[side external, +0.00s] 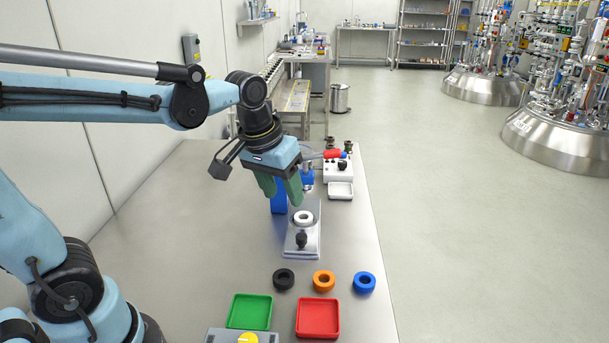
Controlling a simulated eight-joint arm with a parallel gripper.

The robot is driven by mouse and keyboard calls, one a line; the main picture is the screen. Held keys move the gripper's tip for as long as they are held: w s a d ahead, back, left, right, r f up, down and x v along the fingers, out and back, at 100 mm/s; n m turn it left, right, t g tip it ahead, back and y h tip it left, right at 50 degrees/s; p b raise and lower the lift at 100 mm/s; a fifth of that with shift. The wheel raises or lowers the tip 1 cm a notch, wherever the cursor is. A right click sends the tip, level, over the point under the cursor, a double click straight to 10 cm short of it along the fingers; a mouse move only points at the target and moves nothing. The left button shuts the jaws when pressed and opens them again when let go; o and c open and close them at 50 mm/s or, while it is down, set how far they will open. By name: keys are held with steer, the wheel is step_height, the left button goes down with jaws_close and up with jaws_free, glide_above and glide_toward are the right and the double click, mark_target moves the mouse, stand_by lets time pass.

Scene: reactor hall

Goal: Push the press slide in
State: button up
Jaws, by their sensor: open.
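The press slide (302,252) is a light grey plate on the metal table, with a black knob (301,240) near its front end. A white ring (303,217) lies on the slide behind the knob. Blue press parts (279,204) show behind and beside my fingers, and much of the press is hidden by my gripper. My gripper (281,195) has green fingers, points down and is open, with nothing seen between them. In the picture its fingertips are above and left of the white ring. I cannot tell whether they touch the press.
A black ring (284,279), an orange ring (324,281) and a blue ring (364,282) lie in front. A green tray (250,311), a red tray (317,318) and a yellow knob (248,338) are nearer. A white device (338,172) and white tray (341,190) stand behind.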

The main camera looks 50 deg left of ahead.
mark_target(301, 235)
steer(key=w+f+n+g, duration=0.1)
steer(key=w+n+g, duration=0.2)
steer(key=w, duration=0.2)
steer(key=f, duration=0.8)
steer(key=a+f, duration=0.1)
steer(key=f, duration=0.3)
steer(key=shift+w+f, duration=0.2)
steer(key=shift+w, duration=0.05)
jaws_close()
